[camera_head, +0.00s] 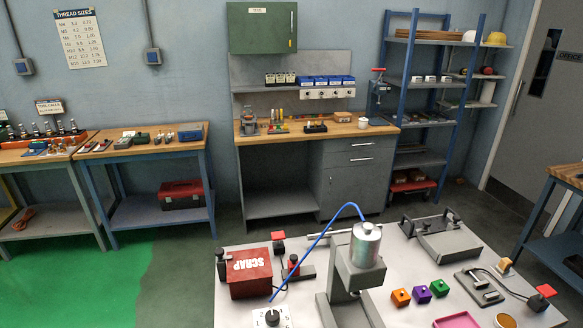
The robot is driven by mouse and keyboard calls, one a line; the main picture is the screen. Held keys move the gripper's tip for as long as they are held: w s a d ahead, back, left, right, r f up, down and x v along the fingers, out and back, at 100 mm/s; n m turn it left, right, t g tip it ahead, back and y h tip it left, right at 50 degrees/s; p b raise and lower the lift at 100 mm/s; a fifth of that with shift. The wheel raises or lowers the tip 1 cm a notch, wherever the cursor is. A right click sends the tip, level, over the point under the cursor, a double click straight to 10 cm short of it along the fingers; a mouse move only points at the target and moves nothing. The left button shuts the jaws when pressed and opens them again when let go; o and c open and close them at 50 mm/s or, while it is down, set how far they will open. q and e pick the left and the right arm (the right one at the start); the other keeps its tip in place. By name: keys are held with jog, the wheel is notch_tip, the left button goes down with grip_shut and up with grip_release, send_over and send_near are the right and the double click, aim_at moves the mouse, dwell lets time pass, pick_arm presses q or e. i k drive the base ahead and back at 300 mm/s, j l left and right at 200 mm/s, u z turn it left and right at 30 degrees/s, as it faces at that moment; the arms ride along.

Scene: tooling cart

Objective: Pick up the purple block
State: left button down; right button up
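The purple block (422,294) sits on the pale cart top (462,298), right of centre near the bottom of the head view. It stands in a short row between an orange block (401,297) on its left and a green block (439,287) on its right. Small gaps seem to separate them. Each block seems to have a small dark mark or hole on top. Neither of my grippers shows in this view.
A grey press with a metal cylinder (366,245) and blue hose stands left of the blocks. A grey fixture (478,290) and red-topped part (545,291) lie to the right. A pink tray (457,320) is in front. A red scrap bin (249,272) is at left.

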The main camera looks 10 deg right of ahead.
aim_at(420, 296)
jog(key=z, duration=1.5)
jog(key=i+l+z, duration=0.3)
jog(key=i+l, duration=0.15)
jog(key=i+l+z, duration=0.25)
jog(key=i+l, duration=0.2)
